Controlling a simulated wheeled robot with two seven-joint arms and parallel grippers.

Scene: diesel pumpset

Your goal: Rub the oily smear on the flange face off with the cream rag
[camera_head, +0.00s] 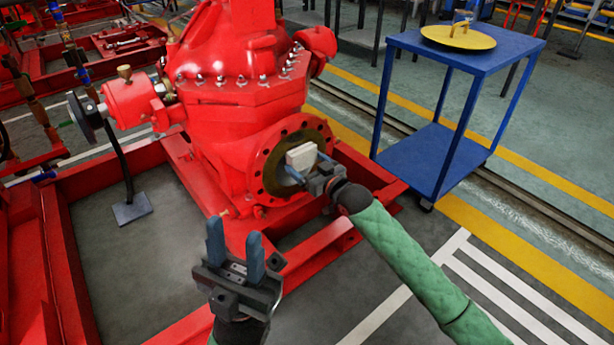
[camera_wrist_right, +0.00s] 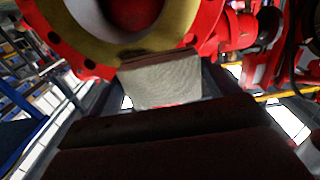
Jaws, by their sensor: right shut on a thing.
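The red pump's round flange (camera_head: 256,170) faces the front, with a brassy ring face and bolt holes around its rim. The flange also shows in the right wrist view (camera_wrist_right: 75,66). The cream rag (camera_head: 301,157) is a folded block at the flange opening; it also shows in the right wrist view (camera_wrist_right: 160,82). My right gripper (camera_head: 308,174) is shut on the rag and holds it close to the flange face; I cannot tell whether they touch. My left gripper (camera_head: 234,250) is open and empty, in front of the pump. I cannot make out the smear.
A blue trolley (camera_head: 478,58) with a yellow dish (camera_head: 450,40) on top stands at the right. Red base rails (camera_head: 62,250) frame the grey floor below the pump. Open floor with yellow and white lines lies at the front right.

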